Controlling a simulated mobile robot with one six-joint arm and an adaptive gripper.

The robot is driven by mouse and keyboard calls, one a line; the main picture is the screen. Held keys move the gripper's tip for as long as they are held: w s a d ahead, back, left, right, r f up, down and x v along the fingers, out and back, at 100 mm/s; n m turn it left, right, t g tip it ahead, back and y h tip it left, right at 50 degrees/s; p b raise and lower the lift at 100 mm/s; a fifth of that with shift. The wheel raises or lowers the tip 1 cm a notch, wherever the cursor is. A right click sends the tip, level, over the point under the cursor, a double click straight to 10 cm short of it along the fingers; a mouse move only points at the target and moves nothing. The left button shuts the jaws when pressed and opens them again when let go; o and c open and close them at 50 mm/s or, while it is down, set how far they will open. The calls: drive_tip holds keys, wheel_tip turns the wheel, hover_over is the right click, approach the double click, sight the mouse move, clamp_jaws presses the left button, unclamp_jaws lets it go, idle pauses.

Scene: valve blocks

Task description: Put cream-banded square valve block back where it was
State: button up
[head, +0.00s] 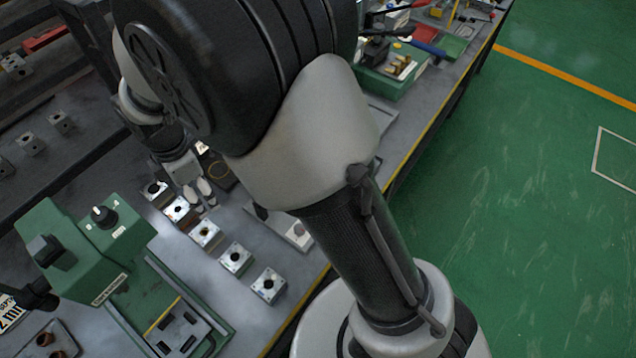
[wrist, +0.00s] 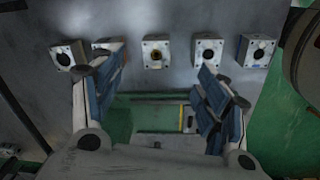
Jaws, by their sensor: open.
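Several square valve blocks stand in a slanting row on the grey bench in the head view, among them a near-end block (head: 268,284), a middle block (head: 205,234) and a far-end block (head: 155,192). I cannot make out which one has the cream band. Another pale block (head: 298,235) sits apart from the row, partly hidden by my arm. My gripper (head: 199,191) is low beside the far part of the row. In the wrist view my gripper (wrist: 160,85) is open and empty, its fingers wide apart, with the row of blocks beyond, including a middle block (wrist: 156,52).
A green machine (head: 90,245) with a black knob stands left of the row, with a green-framed fixture (head: 170,310) in front. More blocks (head: 45,135) lie on the left. A green box (head: 395,75) and tools are at the back. The yellow-striped bench edge (head: 300,310) borders green floor.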

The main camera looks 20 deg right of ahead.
drive_tip(key=s+d+r+m+t, duration=0.1)
drive_tip(key=s+d+r+m, duration=0.3)
drive_tip(key=d+r, duration=0.45)
drive_tip(key=s+d+r+m+t, duration=0.1)
drive_tip(key=s+d+r+m, duration=0.3)
drive_tip(key=s+d+m, duration=0.3)
drive_tip(key=s+d+r+m+t, duration=0.2)
drive_tip(key=s+d+r+m, duration=0.2)
drive_tip(key=s+d+m, duration=0.3)
drive_tip(key=s+m, duration=0.2)
drive_tip(key=m, duration=0.1)
drive_tip(key=shift+s+d+r, duration=0.2)
drive_tip(key=shift+s+d, duration=0.05)
drive_tip(key=shift+c, duration=0.3)
